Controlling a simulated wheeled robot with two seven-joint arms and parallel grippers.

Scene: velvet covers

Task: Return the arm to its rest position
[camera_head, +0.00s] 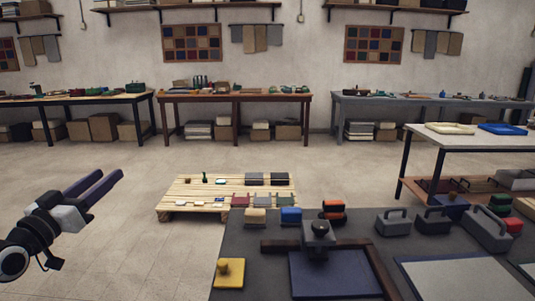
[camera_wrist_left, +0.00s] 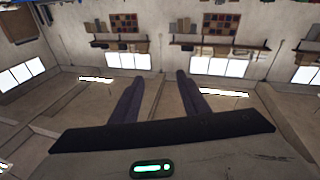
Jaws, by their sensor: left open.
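My left gripper (camera_head: 95,186) is at the left of the head view, held out over the open floor, clear of the table. Its two dark fingers are apart with nothing between them. In the left wrist view the same fingers (camera_wrist_left: 161,95) point out toward the far wall with a gap between them. My right gripper is in neither view.
A dark grey table (camera_head: 240,262) at the lower right holds a blue panel (camera_head: 330,276), a yellow block (camera_head: 229,273) and several handled blocks. A low wooden pallet (camera_head: 170,195) with small items stands beyond. Workbenches line the far wall. Floor (camera_head: 120,240) around my left gripper is free.

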